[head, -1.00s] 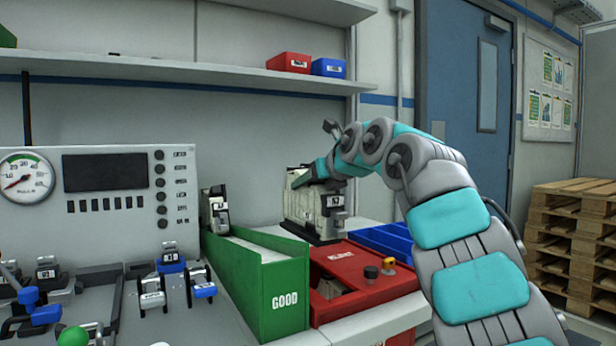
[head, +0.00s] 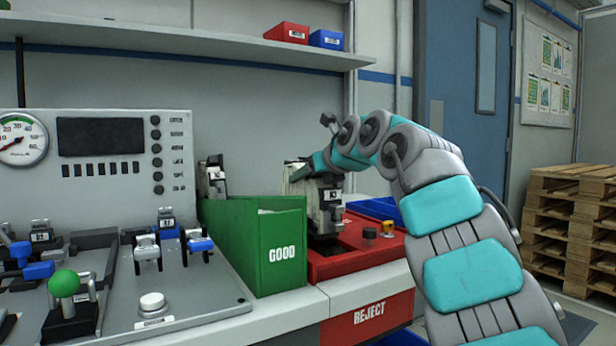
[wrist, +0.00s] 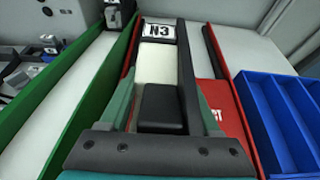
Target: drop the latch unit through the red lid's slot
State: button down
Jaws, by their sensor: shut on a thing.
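The latch unit (head: 325,212), pale and grey with an "N3" label, is held upright by my gripper (head: 318,176) over the back left of the red lid (head: 375,250). In the wrist view the unit (wrist: 155,65) sits between the two fingers of my gripper (wrist: 160,85), its label at the far end. The unit's lower end is close to a dark opening in the lid. The green bin and the unit hide part of this, so I cannot tell whether it is inside the slot.
A green GOOD bin (head: 283,250) stands directly left of the red lid, with another unit (head: 212,178) at its back end. A blue tray (wrist: 285,115) lies right of the lid.

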aim_at(331, 204)
jog(key=shift+f+b, duration=3.2)
jog(key=shift+f, duration=1)
jog(key=shift+c, duration=0.2)
grip_release()
jog(key=b+v, duration=0.1)
jog(key=v, duration=0.6)
jog(key=shift+s+d, duration=0.2)
jog(key=shift+s, duration=0.05)
jog(key=shift+r, duration=0.1)
